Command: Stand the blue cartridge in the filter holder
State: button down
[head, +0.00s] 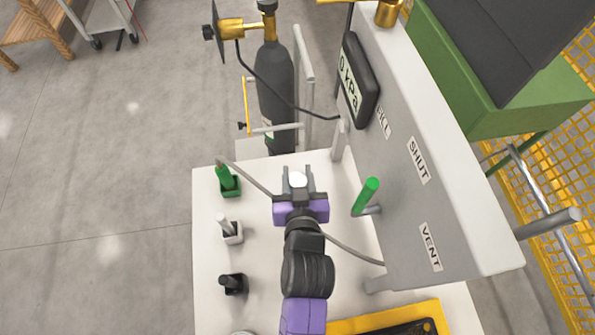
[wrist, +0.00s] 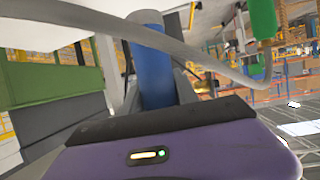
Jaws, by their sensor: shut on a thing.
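The blue cartridge (wrist: 153,78) stands between the fingers of my gripper in the wrist view, and the grey hose crosses in front of it. Only a pale round end shows between the fingers there; the blue body is hidden. I cannot make out with certainty which part is the filter holder.
Small green (head: 230,183), white (head: 231,232) and black (head: 233,284) holders with upright pieces line the left side. A grey hose (head: 247,176) runs past my gripper. The grey panel (head: 405,205) with a green-handled lever (head: 366,197) stands close right. A yellow-edged tray (head: 385,319) lies in front.

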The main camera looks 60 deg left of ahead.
jog(key=shift+f+b, duration=3.65)
jog(key=shift+f, duration=0.85)
jog(key=shift+f+b, duration=0.5)
jog(key=shift+f, duration=0.05)
jog(key=c, duration=0.9)
grip_release()
jog(key=shift+o, duration=0.2)
jog(key=v, duration=0.8)
